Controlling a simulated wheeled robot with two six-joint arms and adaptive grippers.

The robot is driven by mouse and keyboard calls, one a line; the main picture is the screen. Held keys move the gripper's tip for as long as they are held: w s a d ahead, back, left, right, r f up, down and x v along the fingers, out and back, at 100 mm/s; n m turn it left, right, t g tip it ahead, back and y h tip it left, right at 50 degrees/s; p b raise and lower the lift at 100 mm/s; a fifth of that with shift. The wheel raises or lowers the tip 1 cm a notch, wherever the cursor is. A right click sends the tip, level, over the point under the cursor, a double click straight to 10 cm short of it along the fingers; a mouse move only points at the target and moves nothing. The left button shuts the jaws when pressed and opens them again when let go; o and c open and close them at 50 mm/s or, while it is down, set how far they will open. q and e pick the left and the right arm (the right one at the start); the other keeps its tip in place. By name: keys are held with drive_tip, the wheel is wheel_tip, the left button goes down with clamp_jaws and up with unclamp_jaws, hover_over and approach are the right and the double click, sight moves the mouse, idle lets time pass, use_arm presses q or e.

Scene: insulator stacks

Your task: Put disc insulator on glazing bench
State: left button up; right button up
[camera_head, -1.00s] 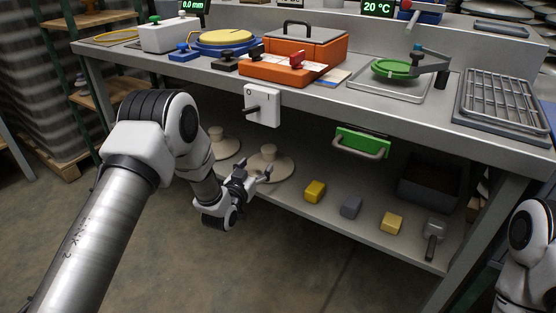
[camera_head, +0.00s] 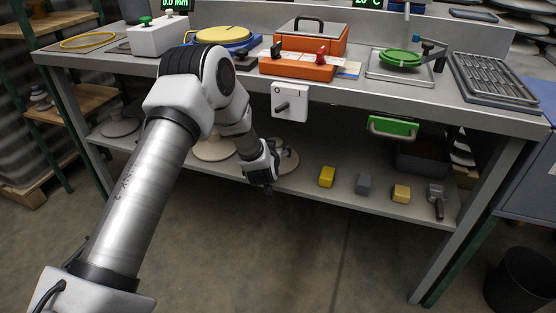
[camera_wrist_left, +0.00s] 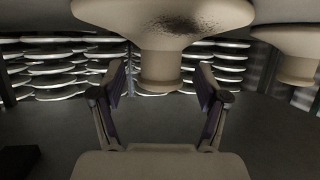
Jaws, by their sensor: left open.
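Beige disc insulators stand on the bench's lower shelf: one at the left (camera_head: 120,127), one behind my left arm (camera_head: 213,150), and one at my left gripper (camera_head: 288,163), partly hidden by it. In the left wrist view a disc insulator (camera_wrist_left: 162,60) with dark speckles fills the top middle. Its narrower neck sits between the fingers of my left gripper (camera_wrist_left: 161,78). The fingers are open, with gaps on both sides. Another disc insulator (camera_wrist_left: 292,52) is at the right of that view. My right gripper is not in view. Which surface is the glazing bench is unlabelled; a grey workbench (camera_head: 400,92) spans the view.
Yellow (camera_head: 327,177) and grey (camera_head: 364,184) blocks and a scoop (camera_head: 436,200) lie on the lower shelf. An orange case (camera_head: 312,40), a green round fixture (camera_head: 400,58) and a rack (camera_head: 495,78) stand on top. A black bin (camera_head: 520,280) is at lower right.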

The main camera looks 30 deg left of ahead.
use_arm(q)
drive_tip(key=x, duration=0.3)
drive_tip(key=shift+w+a+f+b, duration=0.1)
drive_tip(key=shift+f+b, duration=0.1)
drive_tip(key=shift+b, duration=0.2)
drive_tip(key=shift+r, duration=0.15)
drive_tip(key=shift+c, duration=0.7)
clamp_jaws()
drive_tip(key=shift+r, duration=0.15)
